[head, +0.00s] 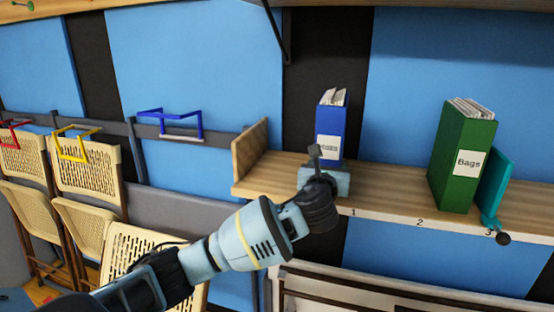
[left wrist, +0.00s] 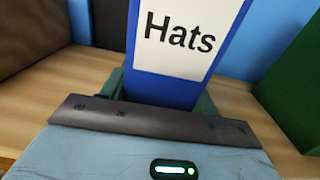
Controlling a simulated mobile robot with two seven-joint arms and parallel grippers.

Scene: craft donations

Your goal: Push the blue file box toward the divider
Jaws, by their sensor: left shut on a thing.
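The blue file box (head: 331,122) stands upright on the wooden shelf, papers showing at its top. In the left wrist view the box (left wrist: 175,85) fills the middle, and its white label reads "Hats". My left gripper (head: 322,165) is at the front of its lower part, partly hiding the label in the head view. In the wrist view its fingers (left wrist: 160,95) sit on both sides of the box, shut on it. A teal upright plate (head: 497,172), which looks like the divider, stands at the right beside the green file box. My right gripper is not in view.
The green file box (head: 462,160), labelled "Bags", stands between the blue box and the teal plate. Bare shelf (head: 390,188) lies between the two boxes. A wooden end panel (head: 250,150) stands at left. Numbers mark the shelf's front edge. Folding chairs (head: 85,180) hang at left.

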